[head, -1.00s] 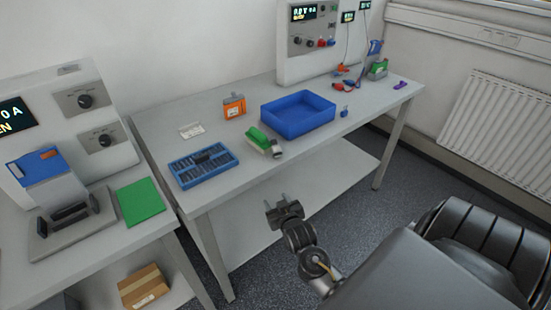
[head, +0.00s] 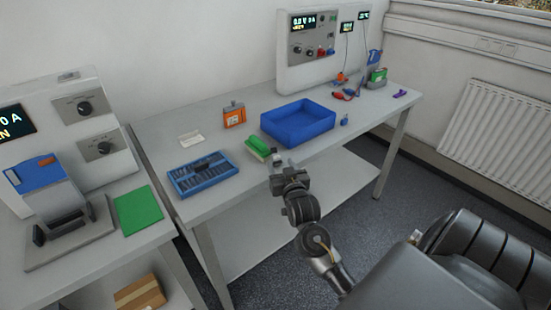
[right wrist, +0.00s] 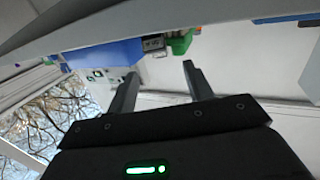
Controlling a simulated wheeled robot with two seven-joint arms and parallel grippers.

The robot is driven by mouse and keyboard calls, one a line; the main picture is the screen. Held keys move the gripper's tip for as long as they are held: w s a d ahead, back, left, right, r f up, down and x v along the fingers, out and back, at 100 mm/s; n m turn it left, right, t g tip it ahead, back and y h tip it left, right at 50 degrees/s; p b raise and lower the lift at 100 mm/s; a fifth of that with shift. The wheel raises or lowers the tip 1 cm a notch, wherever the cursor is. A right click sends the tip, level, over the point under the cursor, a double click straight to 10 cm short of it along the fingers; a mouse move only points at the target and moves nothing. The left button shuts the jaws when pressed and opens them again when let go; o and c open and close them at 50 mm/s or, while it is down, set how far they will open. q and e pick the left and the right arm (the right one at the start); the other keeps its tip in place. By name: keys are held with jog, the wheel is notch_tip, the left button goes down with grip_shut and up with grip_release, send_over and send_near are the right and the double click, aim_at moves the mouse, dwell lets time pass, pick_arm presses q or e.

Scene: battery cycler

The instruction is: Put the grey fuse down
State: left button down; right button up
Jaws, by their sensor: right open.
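My right gripper (head: 283,163) is at the front edge of the table, close to a green block (head: 258,147) with a grey end (head: 276,156). It is open, and in the right wrist view its two fingers (right wrist: 159,76) are apart with nothing between them. The green block (right wrist: 181,43) and a small grey part (right wrist: 153,43) show beyond the fingertips there. I cannot tell whether this grey part is the grey fuse. A blue compartment tray (head: 232,166) holds several dark pieces, too small to identify. My left gripper is not in view.
A blue bin (head: 298,135) stands behind the green block, with an orange box (head: 234,114) to its left. A white card (head: 190,138) lies farther left. A green mat (head: 138,210) lies on the left bench. Bare tabletop (head: 205,210) lies in front of the compartment tray.

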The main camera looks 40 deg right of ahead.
aim_at(276, 154)
jog(key=p+x, duration=0.1)
jog(key=x, duration=0.4)
jog(key=shift+d+f, duration=0.1)
jog(key=shift+f, duration=0.05)
jog(key=shift+c, duration=0.3)
jog(key=c, duration=0.9)
grip_shut()
